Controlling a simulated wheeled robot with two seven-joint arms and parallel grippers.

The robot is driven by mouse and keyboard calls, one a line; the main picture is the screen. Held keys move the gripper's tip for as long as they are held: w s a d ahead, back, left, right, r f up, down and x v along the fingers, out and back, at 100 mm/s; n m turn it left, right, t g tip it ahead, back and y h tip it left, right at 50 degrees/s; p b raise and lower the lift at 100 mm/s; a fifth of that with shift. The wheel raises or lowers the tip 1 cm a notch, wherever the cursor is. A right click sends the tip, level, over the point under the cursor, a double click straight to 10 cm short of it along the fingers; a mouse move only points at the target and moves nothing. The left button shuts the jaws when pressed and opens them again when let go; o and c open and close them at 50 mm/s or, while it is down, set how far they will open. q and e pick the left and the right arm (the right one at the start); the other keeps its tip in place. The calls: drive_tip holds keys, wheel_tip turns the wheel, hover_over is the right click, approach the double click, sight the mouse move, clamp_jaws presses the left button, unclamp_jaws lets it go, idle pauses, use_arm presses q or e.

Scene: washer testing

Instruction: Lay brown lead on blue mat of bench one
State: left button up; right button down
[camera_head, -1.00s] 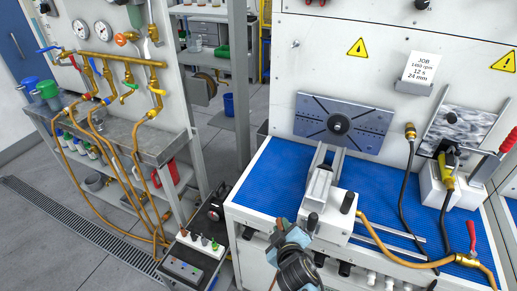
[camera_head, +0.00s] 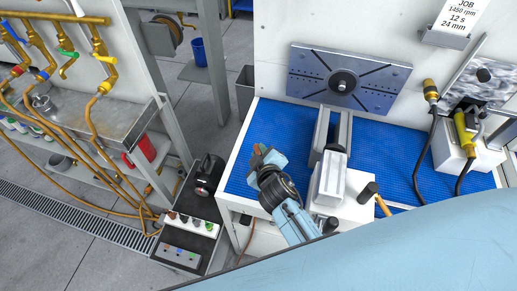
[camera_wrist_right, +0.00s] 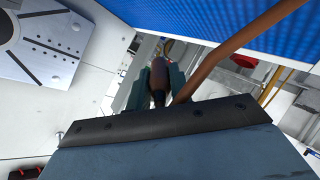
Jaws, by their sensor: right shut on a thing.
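The blue mat (camera_head: 277,118) covers the top of the white bench. My right gripper (camera_head: 262,154) is over the mat's left part, left of the grey metal rail block. It is shut on the brown lead, whose end (camera_wrist_right: 158,78) shows between the fingers in the right wrist view. The lead's brown cable runs from there past the mat, which also shows in that view (camera_wrist_right: 215,18). In the head view only a little brown shows at the fingertips. I cannot tell whether the lead touches the mat. My left gripper is not in view.
The rail block (camera_head: 330,178) stands close right of my right gripper. A slotted metal plate (camera_head: 350,76) is on the back panel. A yellow-handled tool (camera_head: 464,134) stands at the right. A low trolley (camera_head: 195,215) is left of the bench. The mat's back left is clear.

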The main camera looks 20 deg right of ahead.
drive_tip(key=shift+w+f+b, duration=0.15)
drive_tip(key=shift+f+b, duration=2.2)
drive_tip(key=shift+f, duration=0.35)
drive_tip(key=c, duration=1.2)
unclamp_jaws()
drive_tip(key=shift+o, duration=0.2)
drive_tip(key=v, duration=1.3)
drive_tip(key=shift+p, duration=0.45)
drive_tip(key=shift+s+r, duration=0.1)
drive_tip(key=shift+s, duration=0.15)
